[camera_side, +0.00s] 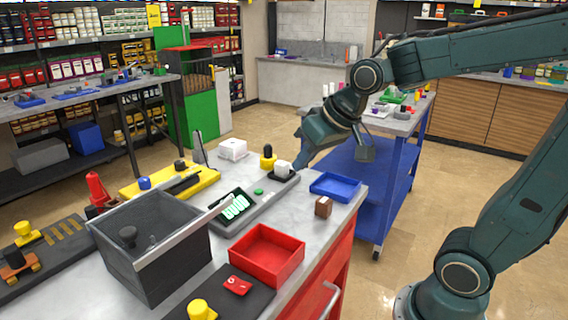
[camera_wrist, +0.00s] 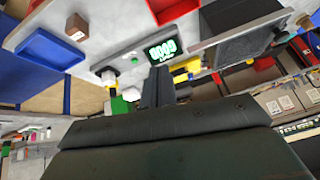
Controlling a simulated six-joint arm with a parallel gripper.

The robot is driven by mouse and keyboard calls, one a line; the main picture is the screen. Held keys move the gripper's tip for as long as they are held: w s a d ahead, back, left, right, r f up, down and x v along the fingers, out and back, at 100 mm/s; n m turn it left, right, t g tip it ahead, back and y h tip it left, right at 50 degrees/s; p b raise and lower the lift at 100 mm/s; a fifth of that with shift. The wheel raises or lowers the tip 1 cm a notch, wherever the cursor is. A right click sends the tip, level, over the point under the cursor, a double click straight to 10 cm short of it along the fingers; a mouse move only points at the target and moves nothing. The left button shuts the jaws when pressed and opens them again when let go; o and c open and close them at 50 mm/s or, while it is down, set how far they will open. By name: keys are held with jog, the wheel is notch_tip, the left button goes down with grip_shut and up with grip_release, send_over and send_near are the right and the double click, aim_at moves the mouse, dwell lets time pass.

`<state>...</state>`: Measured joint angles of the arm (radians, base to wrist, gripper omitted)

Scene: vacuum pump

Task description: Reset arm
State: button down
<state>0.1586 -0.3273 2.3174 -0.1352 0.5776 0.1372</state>
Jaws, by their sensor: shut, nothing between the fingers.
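The device's green lit display (camera_wrist: 161,51) lies beyond the fingertips. My arm reaches in from the right.
On the counter are a blue tray (camera_side: 335,186), a brown block (camera_side: 323,206), a red tray (camera_side: 266,254), a grey bin (camera_side: 152,244) and a yellow fixture (camera_side: 170,184). A blue cart (camera_side: 375,178) stands behind. Open floor lies right of the counter.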

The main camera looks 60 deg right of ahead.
jog(key=s+a+n+g, duration=0.1)
jog(key=s+a+n, duration=0.1)
jog(key=s, duration=1.1)
jog(key=shift+s+f, duration=0.2)
jog(key=shift+s, duration=0.15)
